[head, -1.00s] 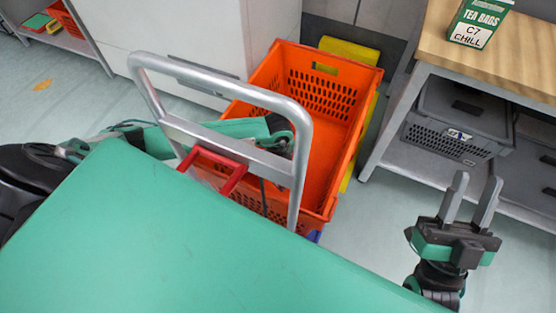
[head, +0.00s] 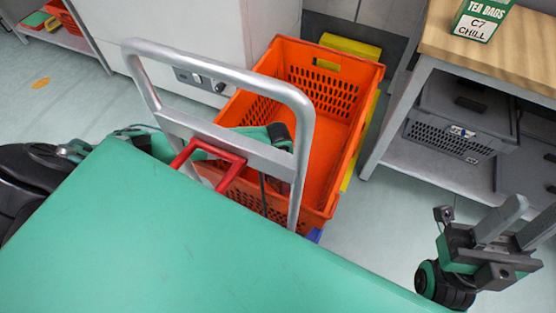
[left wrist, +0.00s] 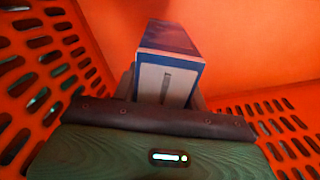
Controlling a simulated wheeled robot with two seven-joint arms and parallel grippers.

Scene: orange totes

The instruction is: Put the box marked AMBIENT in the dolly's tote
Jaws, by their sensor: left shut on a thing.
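The orange tote (head: 345,150) stands behind a silver push handle (head: 222,75); a bit of blue shows under it. My left arm reaches past the handle into the tote, and its gripper is hidden in the head view. In the left wrist view my left gripper (left wrist: 165,88) is shut on a blue and white box (left wrist: 170,58), with perforated orange tote walls (left wrist: 35,75) around it. No AMBIENT marking is readable on the box's visible faces. My right gripper (head: 515,225) is open and empty over the floor at right.
A wooden-topped bench (head: 525,65) at right holds a green tea bags box (head: 482,18) marked C7 CHILL. Grey crates (head: 462,120) stand on its lower shelf. A yellow object (head: 350,47) is behind the tote. A large green surface (head: 170,240) fills the foreground.

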